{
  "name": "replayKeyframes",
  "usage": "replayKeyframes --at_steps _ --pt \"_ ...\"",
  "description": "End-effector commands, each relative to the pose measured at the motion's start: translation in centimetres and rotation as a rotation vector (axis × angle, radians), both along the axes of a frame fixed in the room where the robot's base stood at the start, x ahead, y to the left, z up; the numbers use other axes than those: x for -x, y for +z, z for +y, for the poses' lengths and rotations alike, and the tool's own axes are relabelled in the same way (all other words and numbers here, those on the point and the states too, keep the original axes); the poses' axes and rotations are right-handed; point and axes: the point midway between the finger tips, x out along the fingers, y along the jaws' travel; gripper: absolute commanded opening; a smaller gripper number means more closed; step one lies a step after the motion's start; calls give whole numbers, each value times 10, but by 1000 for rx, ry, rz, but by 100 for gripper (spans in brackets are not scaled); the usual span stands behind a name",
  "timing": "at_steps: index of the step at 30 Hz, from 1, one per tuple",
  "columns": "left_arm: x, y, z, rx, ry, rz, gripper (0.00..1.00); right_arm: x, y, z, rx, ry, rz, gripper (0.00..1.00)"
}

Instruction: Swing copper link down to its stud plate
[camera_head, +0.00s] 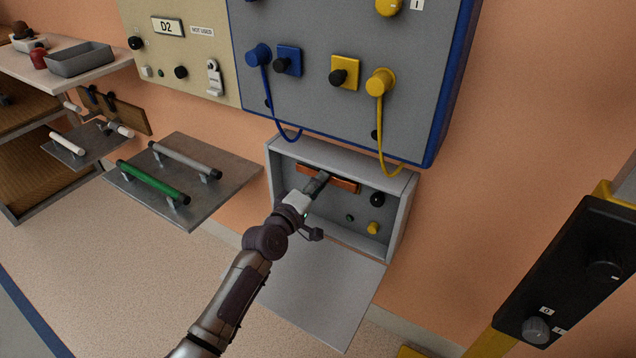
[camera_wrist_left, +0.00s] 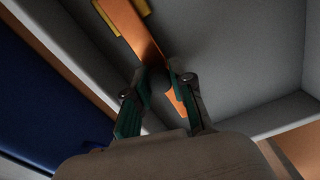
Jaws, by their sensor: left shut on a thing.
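The copper link (camera_head: 344,184) is an orange-brown bar in the upper part of the open grey box (camera_head: 408,215), tilted slightly down to the right. My left gripper (camera_head: 321,180) reaches into the box from below and is shut on the link. In the left wrist view the copper link (camera_wrist_left: 128,25) runs between the fingers of my left gripper (camera_wrist_left: 160,75), with yellow pieces (camera_wrist_left: 142,8) beside its far end. The fingers hide part of the link. I cannot make out which part is the stud plate. My right gripper is not in view.
The box also holds a black knob (camera_head: 377,199), a yellow knob (camera_head: 374,227) and a small green part (camera_head: 350,218). Its flap (camera_head: 325,300) hangs open below. A yellow cable (camera_head: 381,130) loops down at the box top. A shelf with green and grey handles (camera_head: 225,200) stands left.

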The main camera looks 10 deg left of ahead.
Motion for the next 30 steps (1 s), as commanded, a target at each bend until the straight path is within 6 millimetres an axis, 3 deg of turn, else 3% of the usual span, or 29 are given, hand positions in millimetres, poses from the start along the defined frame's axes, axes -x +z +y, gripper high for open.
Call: replayKeyframes --at_steps 1,7,8,12,25,30 --pt "-2 9 -1 11 2 -14 0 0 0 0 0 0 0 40" --pt "-2 9 -1 13 2 -13 0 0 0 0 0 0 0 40" --pt "-2 9 -1 13 2 -13 28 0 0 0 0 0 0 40" --pt "-2 9 -1 12 2 -14 49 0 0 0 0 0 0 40" --pt "0 3 0 6 -1 -4 49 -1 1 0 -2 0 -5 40" --pt "18 1 7 6 1 -2 49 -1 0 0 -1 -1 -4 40"
